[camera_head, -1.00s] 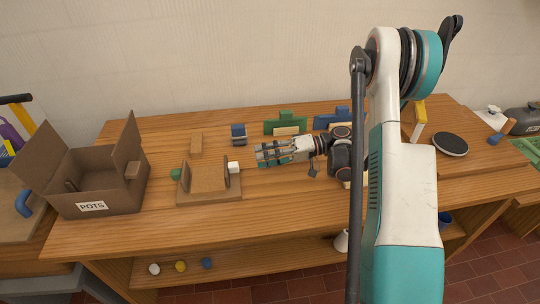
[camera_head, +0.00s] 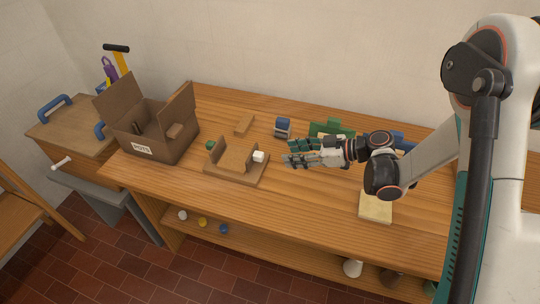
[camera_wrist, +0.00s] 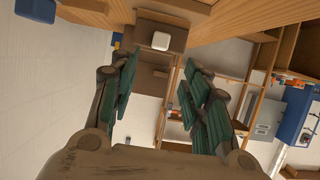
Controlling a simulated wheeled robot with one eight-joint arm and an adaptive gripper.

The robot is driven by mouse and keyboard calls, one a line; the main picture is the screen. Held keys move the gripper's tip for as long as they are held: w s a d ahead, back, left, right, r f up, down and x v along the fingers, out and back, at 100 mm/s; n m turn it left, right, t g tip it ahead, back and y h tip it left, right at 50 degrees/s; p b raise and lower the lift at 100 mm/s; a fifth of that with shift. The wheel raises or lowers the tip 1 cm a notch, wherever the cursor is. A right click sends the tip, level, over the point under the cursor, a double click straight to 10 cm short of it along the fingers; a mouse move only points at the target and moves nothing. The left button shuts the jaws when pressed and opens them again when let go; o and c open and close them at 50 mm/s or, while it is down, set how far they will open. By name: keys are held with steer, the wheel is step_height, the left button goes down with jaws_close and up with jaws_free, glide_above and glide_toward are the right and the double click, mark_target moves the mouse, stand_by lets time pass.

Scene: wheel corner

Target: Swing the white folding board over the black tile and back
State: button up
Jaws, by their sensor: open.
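The white folding board and the black tile do not show in either current view. The right part of the bench is cut off or behind my arm. My gripper (camera_head: 290,152) is open and empty over the middle of the bench, pointing left, just right of a small white cube (camera_head: 259,156). In the wrist view, the two green-padded fingers of my gripper (camera_wrist: 160,88) stand apart with nothing between them. The white cube shows beyond them in the wrist view (camera_wrist: 161,41).
A wooden stand (camera_head: 236,174) with two uprights is left of my gripper. A cardboard box (camera_head: 155,140) marked POTS stands at the bench's left end. A blue block (camera_head: 282,128) and green block (camera_head: 331,128) stand behind. A pale board (camera_head: 376,207) lies below my arm.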

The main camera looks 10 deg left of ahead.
mark_target(263, 155)
steer(key=b+x, duration=0.2)
steer(key=x, duration=0.9)
steer(key=shift+a+b, duration=0.1)
steer(key=shift+b, duration=0.25)
steer(key=shift+f, duration=0.1)
jaws_close()
